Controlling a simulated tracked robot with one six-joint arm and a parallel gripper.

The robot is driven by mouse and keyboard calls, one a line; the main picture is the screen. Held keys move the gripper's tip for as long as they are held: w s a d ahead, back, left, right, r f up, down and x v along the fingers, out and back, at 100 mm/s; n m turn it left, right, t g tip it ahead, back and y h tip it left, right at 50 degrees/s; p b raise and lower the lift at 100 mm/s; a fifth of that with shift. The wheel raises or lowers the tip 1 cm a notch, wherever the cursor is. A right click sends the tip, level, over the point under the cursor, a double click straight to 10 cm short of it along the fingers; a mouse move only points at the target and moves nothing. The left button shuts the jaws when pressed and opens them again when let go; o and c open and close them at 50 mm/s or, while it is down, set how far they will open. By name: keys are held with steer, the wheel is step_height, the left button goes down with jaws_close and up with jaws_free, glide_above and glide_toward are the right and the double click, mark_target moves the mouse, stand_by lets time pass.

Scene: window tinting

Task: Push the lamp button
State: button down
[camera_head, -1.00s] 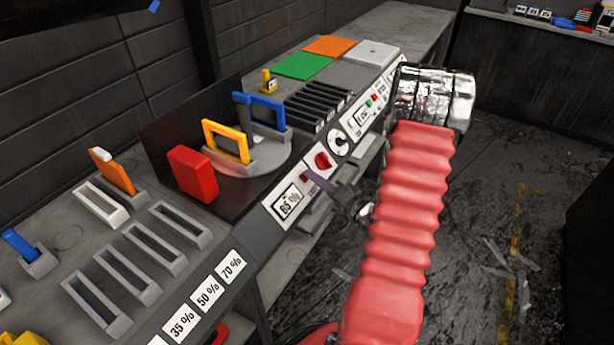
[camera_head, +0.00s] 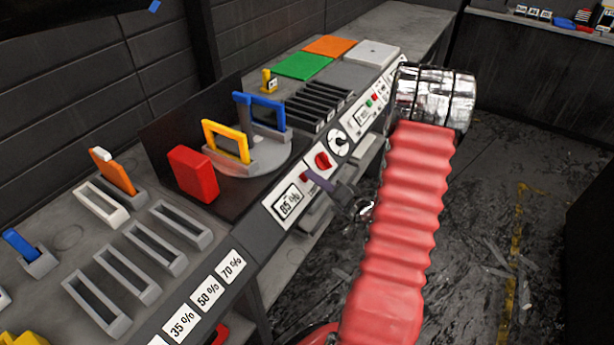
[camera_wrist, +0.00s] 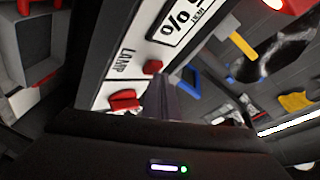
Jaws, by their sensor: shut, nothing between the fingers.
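The control panel (camera_head: 277,215) on the bench front has a white display reading a percentage. A small red button (camera_head: 304,178) sits beside the display. In the wrist view the red button (camera_wrist: 152,67) lies beside the printed LAMP label (camera_wrist: 124,63), with a larger red knob (camera_wrist: 125,99) nearby. My gripper (camera_head: 316,178) is shut and empty, its dark fingers pointing at the panel close to the small red button. In the wrist view my gripper (camera_wrist: 160,84) has its tips just below that button. I cannot tell whether they touch it.
The red knob (camera_head: 322,160) and a black-and-white dial (camera_head: 338,140) are close by on the panel.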

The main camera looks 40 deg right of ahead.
steer(key=shift+w+f, duration=0.1)
stand_by(0.3)
steer(key=shift+w+a+f, duration=0.15)
stand_by(0.4)
steer(key=shift+s+r, duration=0.25)
steer(key=shift+s, duration=0.05)
stand_by(0.3)
steer(key=s+d+r, duration=0.1)
steer(key=s+r, duration=0.3)
steer(key=shift+d+r, duration=0.15)
steer(key=shift+d, duration=0.15)
stand_by(0.4)
stand_by(0.5)
